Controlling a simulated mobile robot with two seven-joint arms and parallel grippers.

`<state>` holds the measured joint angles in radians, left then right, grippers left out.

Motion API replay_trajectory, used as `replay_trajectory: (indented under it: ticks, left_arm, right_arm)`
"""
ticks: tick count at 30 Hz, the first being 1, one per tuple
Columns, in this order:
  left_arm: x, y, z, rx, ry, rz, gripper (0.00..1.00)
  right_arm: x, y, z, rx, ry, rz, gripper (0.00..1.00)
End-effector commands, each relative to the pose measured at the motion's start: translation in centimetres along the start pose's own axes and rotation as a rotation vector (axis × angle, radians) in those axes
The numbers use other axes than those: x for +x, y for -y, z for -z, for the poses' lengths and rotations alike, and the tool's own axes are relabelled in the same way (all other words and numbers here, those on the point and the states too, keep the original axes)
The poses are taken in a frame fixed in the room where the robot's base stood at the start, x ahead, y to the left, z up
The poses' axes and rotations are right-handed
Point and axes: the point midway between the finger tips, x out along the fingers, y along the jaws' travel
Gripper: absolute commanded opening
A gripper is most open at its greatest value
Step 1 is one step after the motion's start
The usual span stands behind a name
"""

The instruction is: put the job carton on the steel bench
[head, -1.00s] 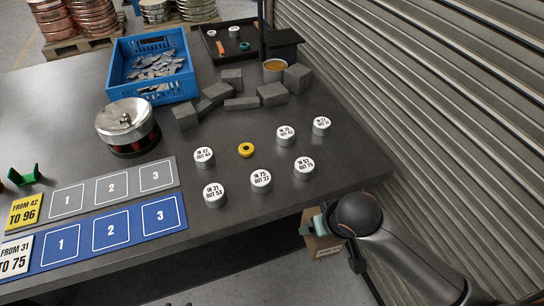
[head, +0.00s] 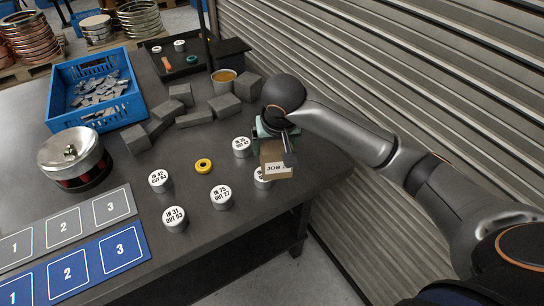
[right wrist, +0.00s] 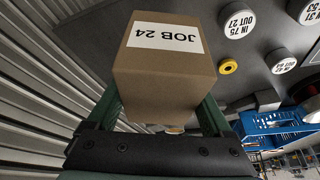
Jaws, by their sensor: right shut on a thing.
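The job carton is a small brown box (head: 277,158) with a white label. The label reads JOB 24, upside down, on the carton in the right wrist view (right wrist: 163,75). My right gripper (head: 272,132) is shut on it; the fingers lie along two opposite sides in the right wrist view (right wrist: 160,112). In the head view the carton shows over the right part of the dark steel bench (head: 135,170), partly covering a white-topped disc. I cannot tell how high above the bench it is. My left gripper is not in view.
White-topped discs, such as one disc (head: 221,196), and a yellow ring (head: 203,166) stand near the carton. Grey blocks (head: 224,105), a blue crate (head: 65,118) and a lidded pot (head: 72,158) lie farther left and back. A shutter wall (head: 335,65) runs along the right.

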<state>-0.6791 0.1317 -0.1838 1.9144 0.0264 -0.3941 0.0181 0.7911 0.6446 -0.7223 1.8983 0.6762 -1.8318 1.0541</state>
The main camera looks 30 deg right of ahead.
Motion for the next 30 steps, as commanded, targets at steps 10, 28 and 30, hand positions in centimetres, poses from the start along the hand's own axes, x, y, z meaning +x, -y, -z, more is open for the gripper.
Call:
replay_trajectory:
  ticks: [10,28,30]
  left_arm:
    - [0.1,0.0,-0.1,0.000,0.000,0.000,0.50]
    - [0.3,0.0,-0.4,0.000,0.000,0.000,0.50]
    - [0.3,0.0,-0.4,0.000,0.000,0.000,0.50]
  right_arm:
    - [5.9,-5.4,4.6,0.007,0.000,-0.007,0.16]
    - [14.4,-8.2,5.2,-0.001,0.000,-0.002,0.16]
    - [15.2,-8.2,4.9,0.000,-0.001,-0.002,0.16]
